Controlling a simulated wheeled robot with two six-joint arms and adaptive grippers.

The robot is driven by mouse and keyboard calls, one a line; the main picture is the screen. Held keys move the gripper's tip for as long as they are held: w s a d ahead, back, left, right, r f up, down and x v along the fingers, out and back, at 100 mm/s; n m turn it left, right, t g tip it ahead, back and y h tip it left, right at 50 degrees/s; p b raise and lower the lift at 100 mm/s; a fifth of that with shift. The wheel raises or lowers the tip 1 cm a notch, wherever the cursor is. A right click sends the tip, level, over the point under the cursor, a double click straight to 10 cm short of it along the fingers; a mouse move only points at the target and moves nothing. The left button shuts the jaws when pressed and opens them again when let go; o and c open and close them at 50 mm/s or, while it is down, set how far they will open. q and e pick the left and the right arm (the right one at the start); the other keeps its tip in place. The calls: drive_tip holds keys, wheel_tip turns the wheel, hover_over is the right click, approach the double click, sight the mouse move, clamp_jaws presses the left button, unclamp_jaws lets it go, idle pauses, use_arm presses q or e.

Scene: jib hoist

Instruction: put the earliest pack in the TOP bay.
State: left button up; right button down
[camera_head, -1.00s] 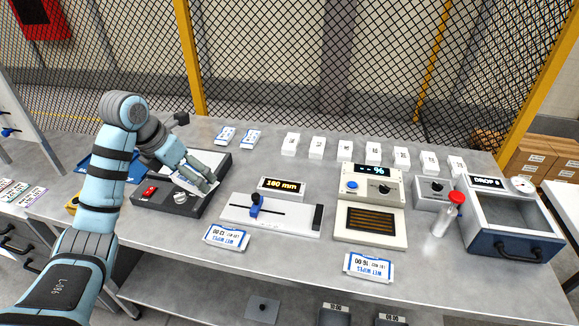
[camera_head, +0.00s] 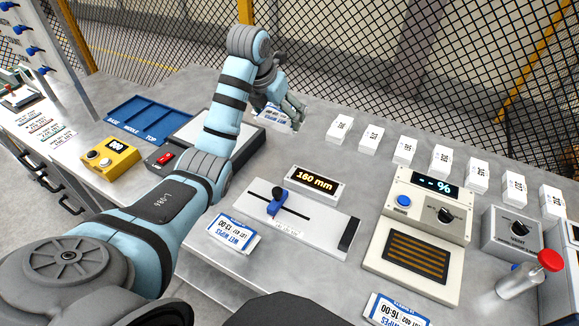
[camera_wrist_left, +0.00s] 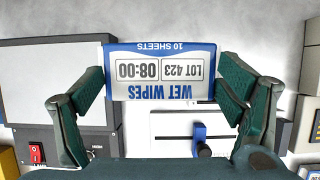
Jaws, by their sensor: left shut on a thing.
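My left gripper (camera_head: 292,118) is beyond the grey device with the flat plate, near the back of the bench. In the left wrist view the left gripper (camera_wrist_left: 162,82) is shut on a wet wipes pack (camera_wrist_left: 160,72) marked LOT 423, 08:00. That pack (camera_head: 270,112) is partly hidden in the head view. Another pack (camera_head: 232,236), reading 13:00, lies at the front of the bench, and one reading 16:00 (camera_head: 398,310) lies to its right. A blue tray (camera_head: 150,118) at the left has bays labelled BASE, MIDDLE and TOP. My right gripper is not in view.
The flat plate (camera_wrist_left: 50,80) is bare where it shows. A yellow box (camera_head: 107,158) stands before the tray. Several white blocks line the back.

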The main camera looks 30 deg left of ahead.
use_arm(q)
drive_tip(key=x, duration=0.3)
drive_tip(key=s+x, duration=0.1)
drive_tip(key=x, duration=0.6)
drive_tip(key=shift+s+a+f, duration=0.1)
drive_tip(key=shift+s+f, duration=0.2)
drive_tip(key=shift+f, duration=0.3)
drive_tip(key=f, duration=0.2)
drive_tip(key=shift+s+f, duration=0.35)
drive_tip(key=shift+s, duration=0.15)
drive_tip(key=shift+f, duration=0.25)
drive_tip(key=o, duration=1)
drive_tip(key=shift+o, duration=0.5)
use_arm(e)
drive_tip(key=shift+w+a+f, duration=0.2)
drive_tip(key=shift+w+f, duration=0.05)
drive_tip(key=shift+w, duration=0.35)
use_arm(q)
drive_tip(key=shift+r, duration=0.1)
